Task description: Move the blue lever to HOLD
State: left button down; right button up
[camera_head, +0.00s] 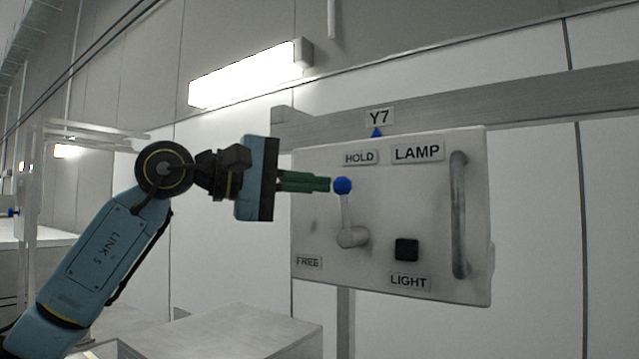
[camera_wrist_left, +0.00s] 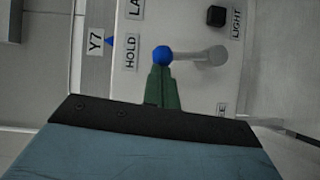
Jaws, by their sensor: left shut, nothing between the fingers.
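The blue lever's ball knob (camera_head: 343,186) sits at the top of a pale arm (camera_head: 346,215) that rises from a pivot on the white panel (camera_head: 320,230). The lever points nearly straight up, its knob just below the HOLD label (camera_head: 360,157). The FREE label (camera_head: 308,262) is lower left. My left gripper (camera_head: 328,184) is shut, its green fingertips at the knob's left side. In the left wrist view the fingertips (camera_wrist_left: 161,72) lie right by the knob (camera_wrist_left: 162,55); I cannot tell whether they touch. My right gripper is not in view.
The panel also has a black button (camera_head: 406,249) above the LIGHT label, a LAMP label (camera_head: 417,151) and a vertical grey handle (camera_head: 460,215) at the right. A Y7 sign (camera_head: 379,117) is above. A pale box (camera_head: 225,330) stands below left.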

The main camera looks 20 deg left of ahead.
pick_arm(q)
jog(key=shift+s+d+r, duration=0.1)
jog(key=shift+d+r, duration=0.1)
jog(key=shift+d, duration=0.15)
jog(key=shift+d, duration=0.1)
dwell(0.4)
